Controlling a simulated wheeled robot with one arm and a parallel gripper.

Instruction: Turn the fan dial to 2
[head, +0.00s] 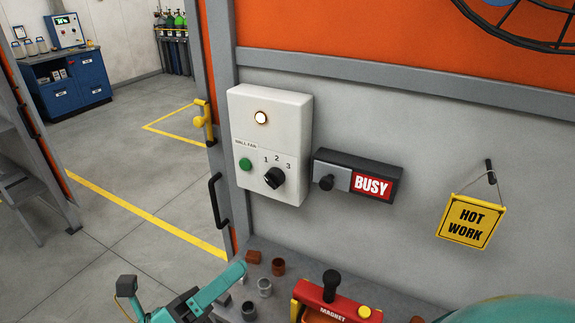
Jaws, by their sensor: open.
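The fan dial (274,178) is a black knob low on a white wall box (272,103). The numbers 1, 2 and 3 are printed above it. The knob's ridge slants up and right, seemingly toward 3; its pointer mark is too small to be sure. A green button (245,164) sits left of the dial, and a round lamp above glows pale. My gripper (222,289), teal and dark grey, is at the bottom edge, below and left of the box, well apart from the dial. It is open; part of it is cut off by the frame.
A slider sign reading BUSY (372,184) is mounted right of the box. A HOT WORK sign (468,221) hangs farther right. Below, a bench holds small cups (278,267) and a red magnet tool (330,301). A door handle (217,200) is left of the box. The wall before the dial is unobstructed.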

